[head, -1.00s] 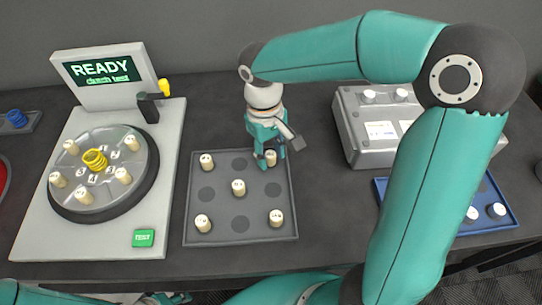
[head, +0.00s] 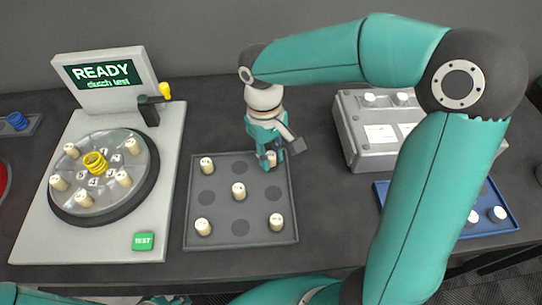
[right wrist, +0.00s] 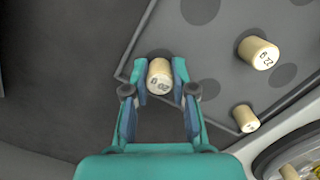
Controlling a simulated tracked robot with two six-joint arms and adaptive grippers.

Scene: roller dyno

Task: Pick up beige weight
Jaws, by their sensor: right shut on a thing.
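My right gripper (head: 271,162) is above the far right corner of the grey tray (head: 240,242). It is shut on a beige weight (head: 271,159). In the right wrist view the same weight (right wrist: 160,77) sits between the two fingertips, with markings on its top. Other beige weights stand on the tray: one at far left (head: 207,165), one in the middle (head: 238,191), one at near left (head: 203,226) and one at near right (head: 276,221). A part of my left arm shows at the bottom left of the head view; its fingers cannot be made out.
The test machine (head: 36,235) stands left, with a round disc (head: 78,207) carrying several beige weights and a yellow spring (head: 95,163). Its screen (head: 101,73) reads READY. A grey box (head: 375,158) and a blue tray (head: 487,236) are at right. Empty round spots are on the grey tray.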

